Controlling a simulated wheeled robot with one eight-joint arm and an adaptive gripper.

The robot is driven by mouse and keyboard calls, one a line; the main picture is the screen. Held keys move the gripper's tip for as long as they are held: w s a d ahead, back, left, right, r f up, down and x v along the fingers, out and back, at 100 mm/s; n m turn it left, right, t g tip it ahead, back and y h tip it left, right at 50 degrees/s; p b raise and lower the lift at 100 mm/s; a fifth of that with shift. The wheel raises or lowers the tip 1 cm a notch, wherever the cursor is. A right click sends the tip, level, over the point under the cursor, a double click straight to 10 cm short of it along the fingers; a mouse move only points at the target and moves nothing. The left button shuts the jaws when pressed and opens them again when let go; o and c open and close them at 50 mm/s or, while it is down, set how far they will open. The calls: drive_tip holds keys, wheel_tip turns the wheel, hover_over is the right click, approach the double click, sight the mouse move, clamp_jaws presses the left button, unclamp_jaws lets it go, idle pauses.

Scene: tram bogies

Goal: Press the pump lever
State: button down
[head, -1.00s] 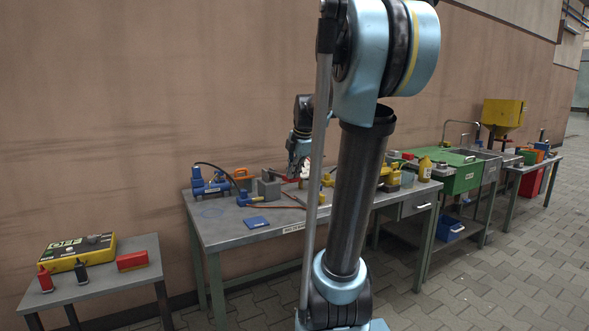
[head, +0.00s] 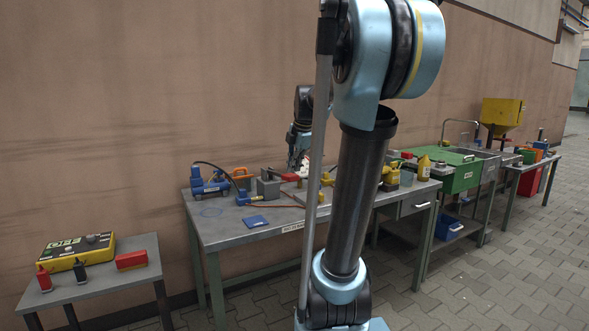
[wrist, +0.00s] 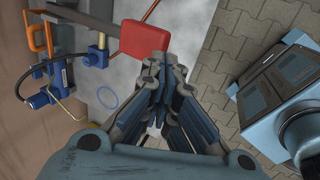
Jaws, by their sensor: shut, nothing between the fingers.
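The pump lever ends in a red pad (wrist: 143,40) in the wrist view, with a dark bar running to the upper left. In the head view the red lever end (head: 290,177) stands out to the right of a grey pump block (head: 268,187) on the workbench. My gripper (wrist: 166,72) is shut and empty. Its fingertips overlap the lower right edge of the red pad in the wrist view; whether they touch it I cannot tell. In the head view my gripper (head: 298,166) is just right of and above the lever, partly behind my own arm.
A blue pump unit (head: 207,184) with a hose and an orange-handled item (head: 241,177) stand left of the lever. Yellow bottles (head: 424,167) stand to the right. The front left of the bench is mostly clear.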

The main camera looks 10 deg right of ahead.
wheel_tip(320, 180, up, 12)
drive_tip(key=g+h, duration=0.2)
drive_tip(key=g, duration=0.4)
hover_over(287, 175)
drive_tip(key=w, duration=0.2)
drive_tip(key=shift+a+f, duration=0.2)
drive_tip(key=shift+a, duration=0.25)
drive_tip(key=shift+f, duration=0.1)
drive_tip(key=f, duration=0.4)
drive_tip(key=s+f, duration=0.1)
drive_tip(key=f, duration=0.8)
drive_tip(key=shift+s+d+f, duration=0.35)
drive_tip(key=shift+s, duration=0.05)
